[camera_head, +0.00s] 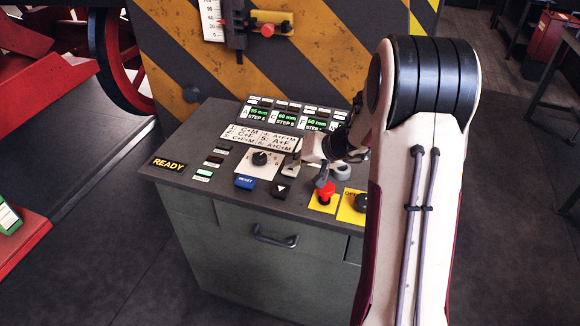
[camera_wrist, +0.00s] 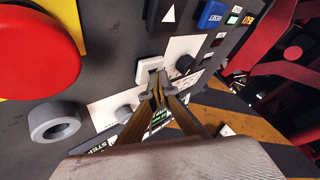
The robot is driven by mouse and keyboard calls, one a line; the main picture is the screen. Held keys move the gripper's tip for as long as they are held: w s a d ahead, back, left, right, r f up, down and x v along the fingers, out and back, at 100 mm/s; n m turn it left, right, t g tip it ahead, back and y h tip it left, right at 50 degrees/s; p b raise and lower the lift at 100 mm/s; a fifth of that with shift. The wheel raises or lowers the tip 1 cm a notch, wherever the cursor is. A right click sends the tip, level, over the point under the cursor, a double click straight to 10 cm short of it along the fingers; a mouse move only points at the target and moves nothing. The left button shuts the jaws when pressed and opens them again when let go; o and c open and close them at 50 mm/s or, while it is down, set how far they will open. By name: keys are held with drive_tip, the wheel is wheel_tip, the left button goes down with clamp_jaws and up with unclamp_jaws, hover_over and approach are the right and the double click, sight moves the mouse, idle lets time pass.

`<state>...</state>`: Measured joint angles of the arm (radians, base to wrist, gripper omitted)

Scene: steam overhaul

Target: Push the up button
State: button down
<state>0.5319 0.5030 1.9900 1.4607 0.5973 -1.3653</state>
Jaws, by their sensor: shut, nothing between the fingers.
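A white square button (camera_head: 290,168) sits on the console above the black button (camera_head: 281,189), which carries a white triangle. In the wrist view the white button (camera_wrist: 149,67) lies right at my fingertips; any mark on it is too small or covered to read. The triangle on the black button (camera_wrist: 168,14) seems to point down as the console is read. My gripper (camera_head: 299,156) is shut and empty, its tips at the edge of the white button. In the wrist view the gripper (camera_wrist: 156,82) overlaps this button; I cannot tell whether they touch.
A black rotary knob (camera_head: 260,158) and the blue RESET button (camera_head: 245,182) are to the left. A red mushroom button (camera_head: 325,190) on yellow is to the right, and a grey ring (camera_wrist: 55,122) shows near it. Lit displays (camera_head: 286,117) stand behind.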

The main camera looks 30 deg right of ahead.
sight(293, 170)
drive_tip(key=shift+f, duration=0.2)
drive_tip(key=shift+r, duration=0.2)
idle(0.3)
drive_tip(key=shift+r, duration=0.85)
drive_tip(key=shift+r, duration=0.2)
drive_tip(key=shift+r, duration=2.9)
